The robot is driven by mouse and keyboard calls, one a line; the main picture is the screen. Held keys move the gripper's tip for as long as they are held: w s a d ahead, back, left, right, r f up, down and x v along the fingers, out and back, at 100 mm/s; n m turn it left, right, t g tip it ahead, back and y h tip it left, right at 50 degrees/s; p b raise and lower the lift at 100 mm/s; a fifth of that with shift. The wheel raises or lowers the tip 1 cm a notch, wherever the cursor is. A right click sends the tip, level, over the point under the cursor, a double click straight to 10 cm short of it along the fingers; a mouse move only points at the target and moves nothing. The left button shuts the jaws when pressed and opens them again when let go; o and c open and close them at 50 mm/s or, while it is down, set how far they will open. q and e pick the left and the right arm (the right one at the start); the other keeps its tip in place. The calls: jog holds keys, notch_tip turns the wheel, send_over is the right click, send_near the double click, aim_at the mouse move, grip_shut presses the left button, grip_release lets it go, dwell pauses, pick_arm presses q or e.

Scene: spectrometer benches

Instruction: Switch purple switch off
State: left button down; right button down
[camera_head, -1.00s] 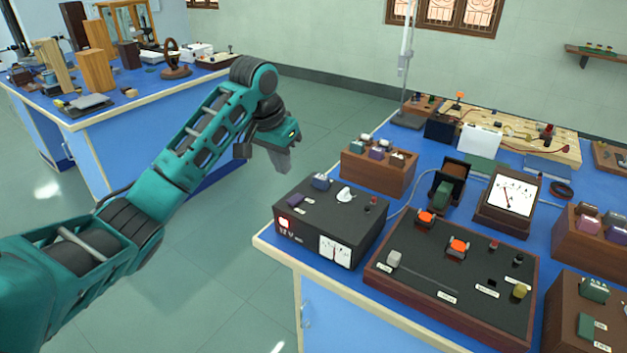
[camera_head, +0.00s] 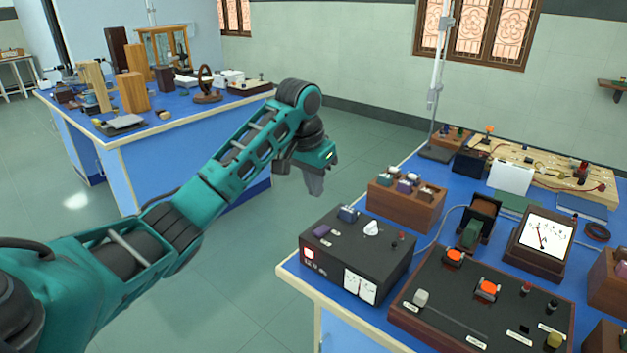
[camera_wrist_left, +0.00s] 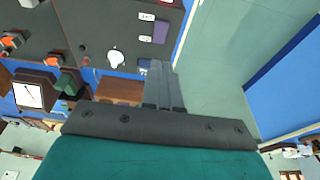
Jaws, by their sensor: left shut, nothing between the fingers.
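A black power supply box (camera_head: 370,250) stands at the near left corner of the blue bench. A small purple switch (camera_head: 321,231) is on its top, near the left edge; whether it is on or off is too small to tell. The purple switch (camera_wrist_left: 160,32) also shows in the left wrist view, beside small white labels. My left gripper (camera_head: 317,188) is shut and empty, in the air beyond the box's left side, apart from the switch. Its fingers (camera_wrist_left: 160,75) point toward the box side in the left wrist view. My right gripper is not in view.
A blue-grey switch (camera_head: 348,213) and a white knob (camera_head: 371,228) share the box top. A wooden block holder (camera_head: 405,205) stands behind it, and a black panel with orange switches (camera_head: 470,300) to its right. Open floor lies left of the bench.

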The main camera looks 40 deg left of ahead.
aim_at(319, 230)
pick_arm(q)
jog(key=x, duration=0.3)
jog(key=s+x, duration=0.1)
jog(key=x, duration=0.5)
jog(key=shift+s+f, duration=0.1)
jog(key=shift+f, duration=0.35)
